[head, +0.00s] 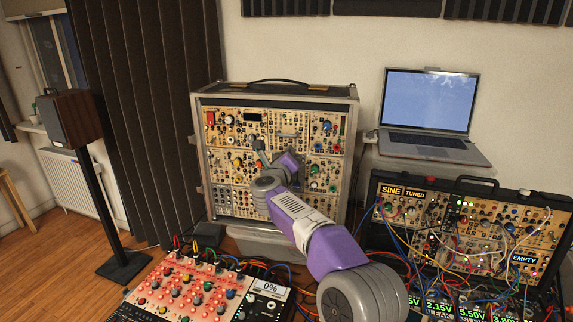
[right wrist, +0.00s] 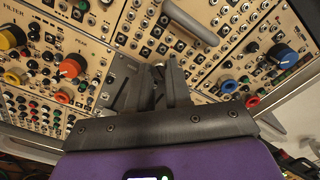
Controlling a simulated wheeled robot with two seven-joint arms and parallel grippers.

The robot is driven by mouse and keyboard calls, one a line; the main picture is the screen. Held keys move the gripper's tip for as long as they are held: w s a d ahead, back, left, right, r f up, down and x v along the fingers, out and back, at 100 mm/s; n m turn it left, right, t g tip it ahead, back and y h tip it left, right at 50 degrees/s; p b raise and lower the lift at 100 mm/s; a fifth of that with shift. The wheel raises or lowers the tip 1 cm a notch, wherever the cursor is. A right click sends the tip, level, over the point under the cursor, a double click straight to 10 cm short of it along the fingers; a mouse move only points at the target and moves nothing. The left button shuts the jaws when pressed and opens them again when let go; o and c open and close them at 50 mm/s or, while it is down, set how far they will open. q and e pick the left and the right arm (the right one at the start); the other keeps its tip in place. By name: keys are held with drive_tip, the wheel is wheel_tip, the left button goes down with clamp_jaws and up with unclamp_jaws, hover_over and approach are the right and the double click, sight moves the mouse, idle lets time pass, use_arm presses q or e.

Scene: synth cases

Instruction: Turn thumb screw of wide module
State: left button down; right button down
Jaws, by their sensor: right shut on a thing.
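My right gripper (head: 258,148) reaches the front of the upright module case (head: 199,150). In the right wrist view its dark fingers (right wrist: 160,75) are closed together at the panel. They grip something small at the lower edge of a wide module (right wrist: 155,22) with a grey bar handle (right wrist: 190,22). This looks like a thumb screw (right wrist: 158,64), mostly hidden by the fingertips; I cannot tell how far it is turned. The handle also shows in the head view above and right of the gripper. My left gripper is not in view.
A laptop (head: 430,105) and a patched synth case (head: 455,235) are at right. A speaker (head: 70,117) stands at left.

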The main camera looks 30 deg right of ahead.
drive_tip(key=m+b, duration=0.3)
drive_tip(key=m, duration=0.2)
drive_tip(key=shift+r+m, duration=0.1)
drive_tip(key=shift+m, duration=0.2)
idle(0.4)
drive_tip(key=c, duration=1)
unclamp_jaws()
drive_tip(key=shift+c, duration=0.2)
drive_tip(key=v, duration=0.7)
drive_tip(key=shift+s+a+b, duration=0.15)
drive_tip(key=shift+s+b, duration=0.05)
drive_tip(key=shift+b, duration=0.15)
